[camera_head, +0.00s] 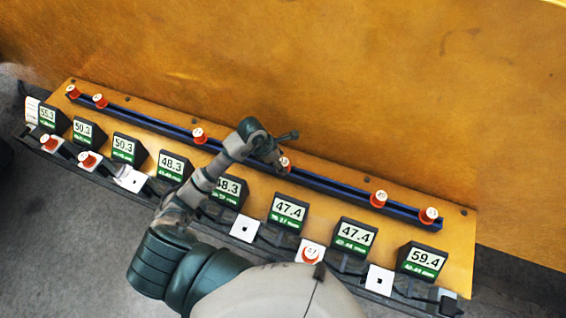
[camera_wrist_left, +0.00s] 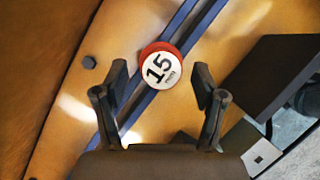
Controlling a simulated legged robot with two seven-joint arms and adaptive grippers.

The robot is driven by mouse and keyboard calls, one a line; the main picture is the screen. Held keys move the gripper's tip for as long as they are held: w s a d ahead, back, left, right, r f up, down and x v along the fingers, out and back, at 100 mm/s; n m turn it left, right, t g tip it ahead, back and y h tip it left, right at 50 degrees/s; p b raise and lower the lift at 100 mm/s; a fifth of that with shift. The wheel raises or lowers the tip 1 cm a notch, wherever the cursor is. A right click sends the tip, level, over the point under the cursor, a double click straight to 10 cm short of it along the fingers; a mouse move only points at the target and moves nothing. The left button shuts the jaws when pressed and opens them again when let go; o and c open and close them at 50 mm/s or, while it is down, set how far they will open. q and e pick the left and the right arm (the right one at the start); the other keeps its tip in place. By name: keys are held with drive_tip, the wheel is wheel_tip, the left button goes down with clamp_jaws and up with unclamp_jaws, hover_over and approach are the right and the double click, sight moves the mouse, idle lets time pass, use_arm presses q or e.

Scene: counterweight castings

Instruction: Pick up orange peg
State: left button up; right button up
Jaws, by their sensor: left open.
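An orange peg (camera_head: 286,163) with a white top sits on the dark blue rail. In the left wrist view the same orange peg (camera_wrist_left: 160,66) shows a white cap marked 15 mm. My left gripper (camera_head: 282,150) is over the rail at this peg and partly covers it. In the left wrist view my left gripper (camera_wrist_left: 161,84) is open, with one finger on each side of the peg and gaps between. Other orange pegs stand on the rail, such as one at its right end (camera_head: 428,215) and one left of my gripper (camera_head: 199,135). My right gripper is not in view.
A row of dark display boxes (camera_head: 288,209) with numbers stands along the front of the wooden board (camera_head: 460,240). White pads (camera_head: 243,229) lie before them, some with orange pegs (camera_head: 310,252). The wooden surface behind the rail (camera_head: 340,80) is clear.

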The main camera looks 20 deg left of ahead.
sight(283, 162)
use_arm(q)
drive_tip(key=shift+x, duration=0.9)
drive_tip(key=shift+d, duration=0.1)
drive_tip(key=shift+c, duration=0.9)
drive_tip(key=c, duration=1.1)
drive_tip(key=shift+o, duration=0.2)
wheel_tip(283, 162, up, 10)
drive_tip(key=shift+w+f+b, duration=0.1)
drive_tip(key=shift+f+b, duration=0.1)
drive_tip(key=shift+b, duration=0.55)
drive_tip(key=shift+r, duration=0.25)
